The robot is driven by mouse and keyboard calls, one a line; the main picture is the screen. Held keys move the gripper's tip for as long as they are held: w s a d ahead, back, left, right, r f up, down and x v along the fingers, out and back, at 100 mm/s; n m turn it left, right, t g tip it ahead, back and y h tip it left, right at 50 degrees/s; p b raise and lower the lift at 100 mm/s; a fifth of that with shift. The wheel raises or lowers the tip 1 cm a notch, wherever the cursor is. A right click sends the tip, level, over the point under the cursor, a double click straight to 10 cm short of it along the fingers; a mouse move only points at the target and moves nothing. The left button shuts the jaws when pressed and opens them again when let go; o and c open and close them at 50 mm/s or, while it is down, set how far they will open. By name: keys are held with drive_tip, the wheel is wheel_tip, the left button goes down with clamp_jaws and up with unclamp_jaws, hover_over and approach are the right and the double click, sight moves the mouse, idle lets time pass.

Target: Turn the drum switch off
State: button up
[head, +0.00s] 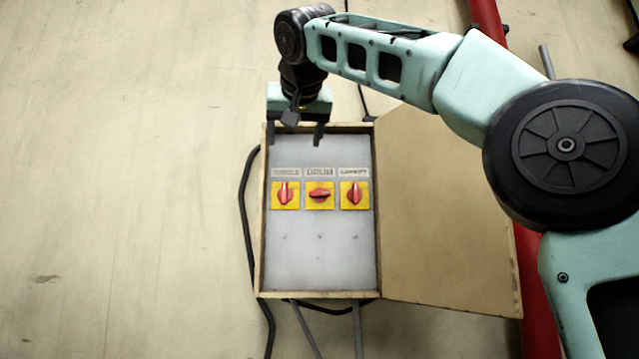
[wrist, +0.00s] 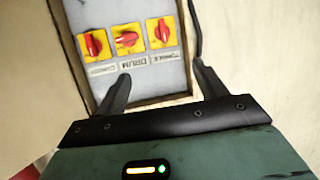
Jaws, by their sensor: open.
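The drum switch (head: 320,196) is the middle of three red rotary knobs on yellow plates in an open wall box. Its handle lies horizontally in the head view, under a label that is hard to read there. It also shows in the wrist view (wrist: 126,40), where the label beside it reads DRUM upside down. My gripper (head: 301,140) is at the upper part of the box in the head view, above the switches and apart from them. In the wrist view its two fingers (wrist: 162,76) are spread with nothing between them.
The left knob (head: 285,194) and right knob (head: 354,195) stand near vertical beside the drum switch. The box door (head: 445,220) hangs open to the right. A black cable (head: 246,210) runs along the left side. A red pipe (head: 538,290) is farther right.

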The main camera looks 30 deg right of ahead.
drive_tip(key=s+d+m+g+h, duration=0.1)
drive_tip(key=s+d+m+h, duration=0.1)
drive_tip(key=d, duration=0.1)
drive_tip(key=p, duration=0.5)
approach(320, 191)
drive_tip(key=shift+g, duration=0.4)
drive_tip(key=x, duration=0.5)
drive_tip(key=r+x, duration=0.1)
drive_tip(key=x, duration=0.1)
drive_tip(key=shift+w+f, duration=0.1)
drive_tip(key=shift+w, duration=0.3)
drive_tip(key=shift+w+d+f, duration=0.25)
drive_tip(key=shift+w+f, duration=0.1)
drive_tip(key=shift+w, duration=0.05)
